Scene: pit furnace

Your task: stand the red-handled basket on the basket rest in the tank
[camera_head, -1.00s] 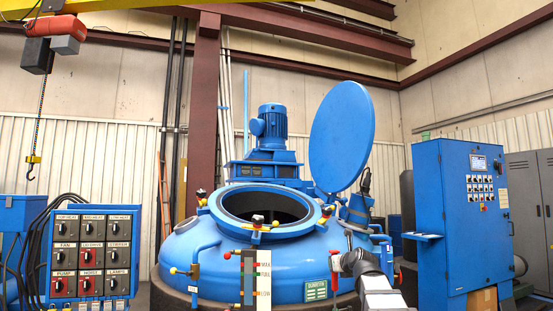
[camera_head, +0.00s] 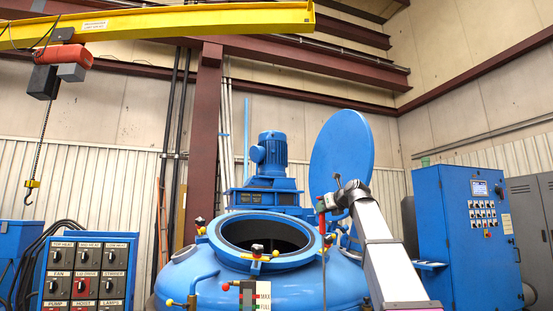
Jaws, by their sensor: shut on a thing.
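The tank (camera_head: 205,270) is a blue round vessel with an open, dark mouth (camera_head: 265,233) on top. The basket rest is not visible; the inside of the mouth is too dark. My gripper (camera_head: 324,203) is at the end of my pale arm, raised at the right side of the mouth. It is shut on a slim red piece (camera_head: 321,207), which looks like the handle of the red-handled basket. A thin rod hangs straight down from it in front of the tank. I cannot make out the basket's body.
The round blue lid (camera_head: 341,150) stands open behind the mouth's right side. A motor (camera_head: 270,150) stands behind the mouth. Clamps (camera_head: 258,251) stick up around the rim. A switch panel (camera_head: 86,270) is at left, a control cabinet (camera_head: 462,235) at right. A yellow hoist beam (camera_head: 170,20) crosses overhead.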

